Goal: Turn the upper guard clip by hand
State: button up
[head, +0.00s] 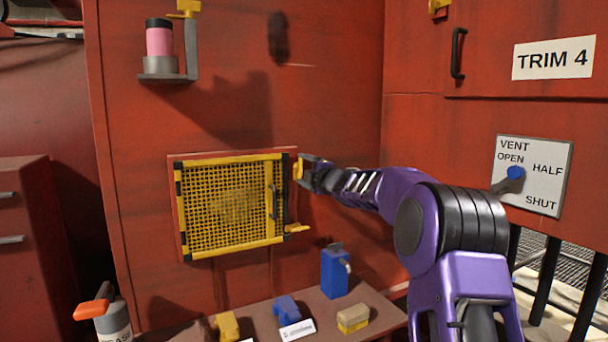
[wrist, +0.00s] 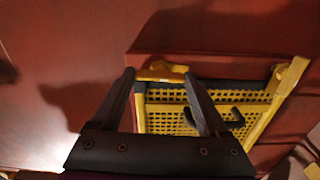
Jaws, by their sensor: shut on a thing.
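The yellow mesh guard (head: 232,207) sits on the red wall, with a dark handle (head: 271,202) on its right side. The upper guard clip (head: 298,170) is a small yellow piece at its upper right corner, looking roughly upright. My gripper (head: 303,167) reaches it from the right. In the wrist view my gripper (wrist: 160,76) is shut on the upper clip (wrist: 160,74), whose yellow edge shows between the fingertips. The lower clip (head: 297,229) sticks out to the right at the guard's lower right corner. My fingers hide part of the upper clip.
A pink jar (head: 159,42) stands on a bracket above left. The vent lever (head: 514,173) is right of my arm.

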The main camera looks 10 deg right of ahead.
jog(key=shift+r+n, duration=0.35)
jog(key=shift+n, duration=0.15)
jog(key=o, duration=1.1)
jog(key=shift+o, duration=0.7)
jog(key=shift+f, duration=0.25)
jog(key=b+v, duration=0.2)
jog(key=v, duration=1.5)
jog(key=shift+s+b, duration=0.15)
jog(key=shift+b, duration=0.15)
jog(key=shift+d+r, duration=0.1)
